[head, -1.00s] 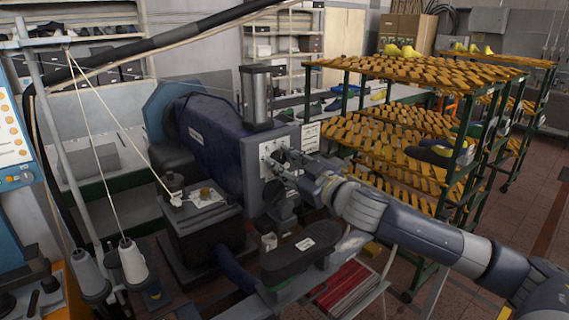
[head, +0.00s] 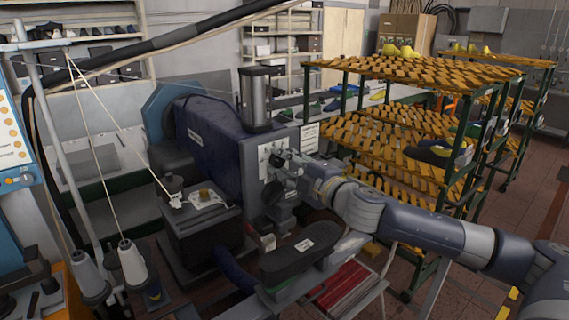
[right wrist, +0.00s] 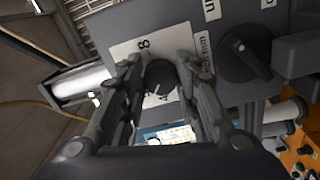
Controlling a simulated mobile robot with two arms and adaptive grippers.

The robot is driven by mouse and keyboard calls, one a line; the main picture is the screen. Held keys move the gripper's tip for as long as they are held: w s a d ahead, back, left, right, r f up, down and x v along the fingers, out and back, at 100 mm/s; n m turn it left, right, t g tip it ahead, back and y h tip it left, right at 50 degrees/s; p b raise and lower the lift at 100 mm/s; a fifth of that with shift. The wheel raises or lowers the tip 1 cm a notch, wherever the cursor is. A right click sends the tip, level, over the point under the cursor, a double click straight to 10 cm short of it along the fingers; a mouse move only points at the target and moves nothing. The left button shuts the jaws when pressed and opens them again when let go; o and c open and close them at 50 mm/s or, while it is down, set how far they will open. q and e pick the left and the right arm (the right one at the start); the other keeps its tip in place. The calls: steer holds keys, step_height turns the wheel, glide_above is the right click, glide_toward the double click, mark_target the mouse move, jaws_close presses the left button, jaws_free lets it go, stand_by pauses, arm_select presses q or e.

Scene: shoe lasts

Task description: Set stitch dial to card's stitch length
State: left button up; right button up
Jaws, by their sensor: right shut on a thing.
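The stitch dial (right wrist: 161,78) is a round black knob with a white mark, on a white plate with printed numbers, of which an 8 shows. The plate (head: 265,165) is on the front of the blue machine (head: 215,137). My right gripper (right wrist: 160,92) is shut on the dial, one finger on each side of it; in the head view the gripper (head: 281,163) covers most of the dial. A small white card (head: 309,137) with print is on the machine front right of the dial; its text is too small to read. My left gripper is not in view.
A second black knob (right wrist: 245,53) sits close beside the dial. A dark shoe sole (head: 300,250) lies below the machine front. Thread cones (head: 131,262) stand at left.

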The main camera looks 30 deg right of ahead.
steer(key=n+p, duration=0.1)
steer(key=n, duration=0.4)
steer(key=shift+r+n, duration=0.1)
steer(key=shift+n, duration=0.2)
stand_by(0.4)
steer(key=o, duration=1.1)
steer(key=shift+c, duration=0.2)
